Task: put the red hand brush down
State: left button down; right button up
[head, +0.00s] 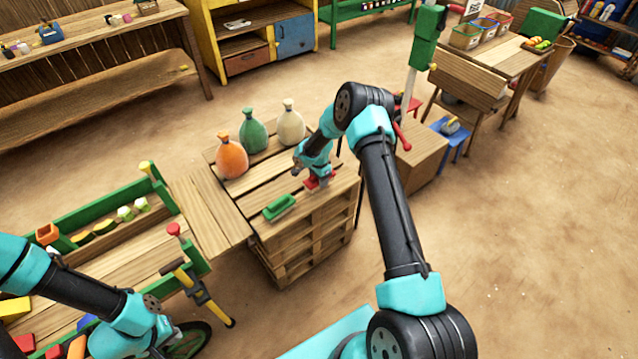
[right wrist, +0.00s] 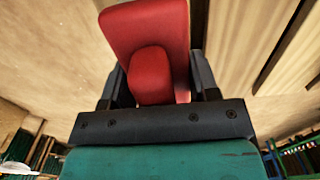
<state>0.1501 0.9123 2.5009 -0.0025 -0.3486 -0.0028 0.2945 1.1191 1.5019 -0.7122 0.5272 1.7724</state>
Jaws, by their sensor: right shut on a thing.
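The red hand brush (head: 319,182) is in my right gripper (head: 313,175), over the right part of the wooden pallet stack (head: 300,235). In the right wrist view the brush (right wrist: 150,35) fills the space between the two dark fingers, and its rounded red part faces the camera. I cannot tell whether its underside touches the pallet boards. My left arm crosses the lower left of the head view; its fingers do not show.
A green brush (head: 279,207) lies on the pallet's near edge, left of the red one. Orange (head: 231,158), green (head: 253,133) and cream (head: 291,126) sacks stand along its far side. A green-railed cart (head: 110,212) is to the left. Bare boards lie between.

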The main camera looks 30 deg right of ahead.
jog(key=shift+w+d, duration=0.1)
jog(key=shift+w, duration=0.05)
jog(key=shift+f, duration=1.8)
jog(key=o, duration=1.2)
jog(key=shift+f, duration=0.1)
notch_tip(320, 180, up, 12)
jog(key=shift+r, duration=0.15)
